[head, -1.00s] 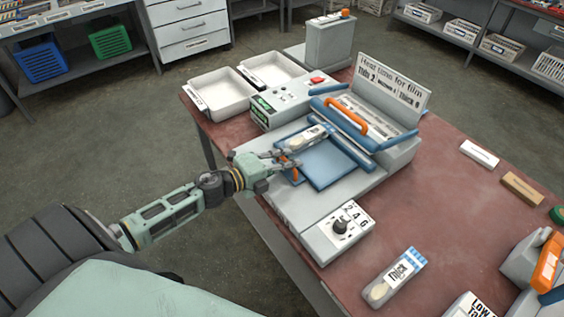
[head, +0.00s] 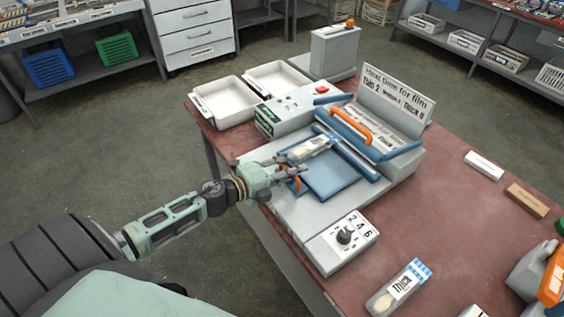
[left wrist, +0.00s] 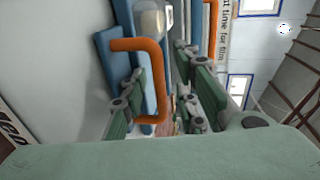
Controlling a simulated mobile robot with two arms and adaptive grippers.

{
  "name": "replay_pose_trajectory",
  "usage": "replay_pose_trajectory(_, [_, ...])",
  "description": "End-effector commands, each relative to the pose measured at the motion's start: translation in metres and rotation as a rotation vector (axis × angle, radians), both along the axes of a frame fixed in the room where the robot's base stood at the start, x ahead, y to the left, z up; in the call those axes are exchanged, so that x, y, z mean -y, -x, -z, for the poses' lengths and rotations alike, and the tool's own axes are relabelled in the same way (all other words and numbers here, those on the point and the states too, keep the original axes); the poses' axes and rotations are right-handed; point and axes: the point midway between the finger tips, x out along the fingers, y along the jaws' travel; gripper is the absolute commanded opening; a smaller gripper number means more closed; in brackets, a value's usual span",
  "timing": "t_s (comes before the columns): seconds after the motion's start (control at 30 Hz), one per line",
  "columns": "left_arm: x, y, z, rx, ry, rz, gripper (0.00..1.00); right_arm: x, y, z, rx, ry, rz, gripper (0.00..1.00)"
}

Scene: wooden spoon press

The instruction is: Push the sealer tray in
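The sealer's blue tray (head: 332,176) sticks out in front of the open sealer (head: 372,145). A clear pouch (head: 310,148) lies at its far left side. The tray's orange handle (head: 297,184) is at its near left edge, and it fills the middle left of the left wrist view (left wrist: 152,75). My left gripper (head: 296,174) is at this handle. In the left wrist view its fingers (left wrist: 175,95) are apart, with the handle's bar between them, close to the left finger. I cannot tell whether they touch. My right gripper is out of view.
The sealer's lid with an orange bar (head: 352,124) is raised behind the tray. A dial box (head: 343,240) stands at the near right. White bins (head: 226,100) stand at the back left. A labelled pouch (head: 399,288) lies on the red table (head: 450,225), which has clear room right of the sealer.

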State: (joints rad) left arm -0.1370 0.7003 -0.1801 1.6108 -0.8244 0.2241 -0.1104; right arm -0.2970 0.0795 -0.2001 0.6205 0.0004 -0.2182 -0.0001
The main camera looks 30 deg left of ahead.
Motion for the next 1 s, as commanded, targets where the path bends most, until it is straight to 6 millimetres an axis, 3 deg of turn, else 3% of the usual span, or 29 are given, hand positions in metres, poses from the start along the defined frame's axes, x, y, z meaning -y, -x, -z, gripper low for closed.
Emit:
replay_pose_trajectory(0.6, [-0.036,0.086,-0.018,-0.002,0.000,-0.001,0.28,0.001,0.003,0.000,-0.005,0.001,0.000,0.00])
replay_pose_trajectory(0.8, [-0.043,0.103,-0.022,0.000,0.001,-0.001,0.28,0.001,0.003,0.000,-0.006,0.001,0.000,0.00])
replay_pose_trajectory(1.0, [-0.045,0.107,-0.024,0.002,0.000,0.000,0.28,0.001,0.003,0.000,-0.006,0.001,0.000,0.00])
